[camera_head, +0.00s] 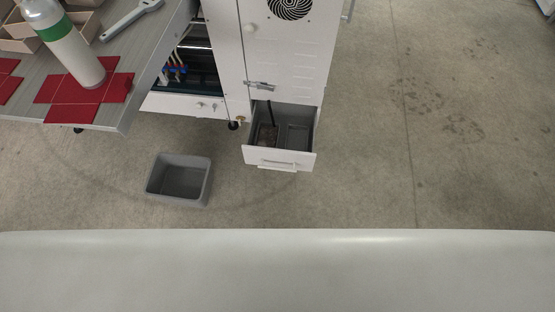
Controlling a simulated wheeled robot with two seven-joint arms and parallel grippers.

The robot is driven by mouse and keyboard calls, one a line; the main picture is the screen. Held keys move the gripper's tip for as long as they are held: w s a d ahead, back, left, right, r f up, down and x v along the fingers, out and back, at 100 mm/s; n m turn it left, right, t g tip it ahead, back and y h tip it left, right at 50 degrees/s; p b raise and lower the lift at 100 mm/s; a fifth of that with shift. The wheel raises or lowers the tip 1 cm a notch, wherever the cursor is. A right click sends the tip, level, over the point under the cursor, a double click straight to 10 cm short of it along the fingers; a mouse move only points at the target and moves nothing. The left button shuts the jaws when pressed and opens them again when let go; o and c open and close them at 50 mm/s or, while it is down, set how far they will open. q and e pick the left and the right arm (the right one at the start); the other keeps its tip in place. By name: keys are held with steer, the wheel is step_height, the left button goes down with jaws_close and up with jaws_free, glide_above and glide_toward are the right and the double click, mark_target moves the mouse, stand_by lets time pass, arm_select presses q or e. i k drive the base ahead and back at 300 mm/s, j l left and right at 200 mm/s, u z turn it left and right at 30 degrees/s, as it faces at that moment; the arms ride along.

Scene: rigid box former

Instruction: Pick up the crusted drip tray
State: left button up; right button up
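An open drawer (280,156) sticks out from the bottom of the white machine cabinet. In its left part lies a small dark, brownish, rough-surfaced thing (267,136), which looks like the crusted drip tray. A dark upright bar (270,112) stands at its back. The right part of the drawer shows a grey compartment or insert (298,136) that looks empty. The details inside are too small to tell surely. Neither of my grippers is in view.
A grey open bin (151,187) stands on the floor left of the drawer and looks empty. A table (128,62) at upper left holds a green-banded white bottle (66,45), red cross-shaped sheets (115,90) and a grey wrench-like tool (130,20). The floor at right is clear.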

mark_target(267, 136)
steer(key=i+l+z, duration=0.1)
steer(key=i, duration=0.4)
steer(key=i+l+z, duration=0.1)
steer(key=i, duration=0.45)
steer(key=l, duration=0.1)
